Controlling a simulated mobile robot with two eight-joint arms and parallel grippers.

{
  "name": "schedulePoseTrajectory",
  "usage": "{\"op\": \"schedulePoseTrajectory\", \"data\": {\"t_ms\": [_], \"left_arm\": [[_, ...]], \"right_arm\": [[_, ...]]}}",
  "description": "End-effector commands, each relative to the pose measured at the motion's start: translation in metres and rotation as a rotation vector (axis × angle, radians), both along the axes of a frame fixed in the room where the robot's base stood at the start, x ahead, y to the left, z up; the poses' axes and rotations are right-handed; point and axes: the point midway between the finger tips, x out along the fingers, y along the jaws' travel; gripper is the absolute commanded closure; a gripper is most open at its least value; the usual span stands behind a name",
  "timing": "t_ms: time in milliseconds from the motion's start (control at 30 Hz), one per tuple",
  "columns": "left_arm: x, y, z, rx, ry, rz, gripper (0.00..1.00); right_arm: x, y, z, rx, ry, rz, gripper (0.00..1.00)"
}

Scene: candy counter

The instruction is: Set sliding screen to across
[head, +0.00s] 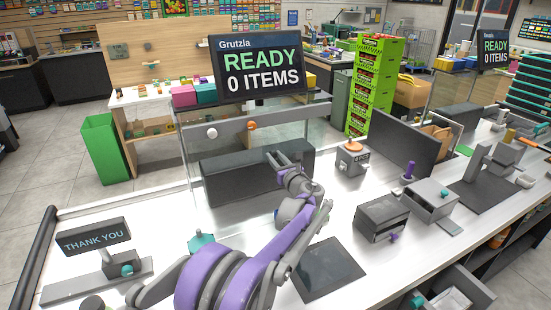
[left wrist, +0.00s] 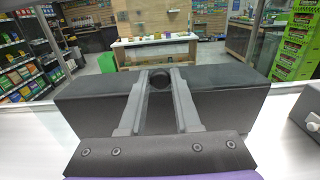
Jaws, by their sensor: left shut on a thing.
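A wide dark block-like panel (head: 232,180) stands on the white counter, in front of a clear glass pane in a grey frame (head: 190,165). It seems to be the sliding screen, but I cannot be sure. It fills the middle of the left wrist view (left wrist: 235,103). My left gripper (head: 277,158) reaches over it from the front. Its two fingers (left wrist: 160,82) are closed around a small dark round knob (left wrist: 160,77) at the panel's upper middle. The fingers hide part of the knob. My right gripper is not in view.
A ready display (head: 262,78) stands above the glass. A grey box with an orange knob (head: 352,158), a dark box (head: 382,217) and another dark panel (head: 402,142) are to the right. A thank-you sign (head: 93,237) is at left. A dark mat (head: 326,270) lies in front.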

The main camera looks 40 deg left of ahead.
Motion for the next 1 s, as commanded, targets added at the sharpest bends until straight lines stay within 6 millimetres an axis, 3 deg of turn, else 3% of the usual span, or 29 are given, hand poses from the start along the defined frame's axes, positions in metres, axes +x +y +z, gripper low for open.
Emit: {"op": "schedulePoseTrajectory", "data": {"t_ms": [267, 700, 1000], "left_arm": [[-0.018, 0.01, -0.001, 0.0, 0.001, 0.003, 1.0], [-0.121, 0.062, -0.001, 0.002, 0.001, 0.005, 1.0], [-0.17, 0.088, -0.001, 0.0, 0.0, 0.002, 1.0]], "right_arm": [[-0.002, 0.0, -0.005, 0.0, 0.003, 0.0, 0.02], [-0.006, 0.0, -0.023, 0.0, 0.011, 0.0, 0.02], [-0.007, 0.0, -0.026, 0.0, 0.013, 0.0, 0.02]]}}
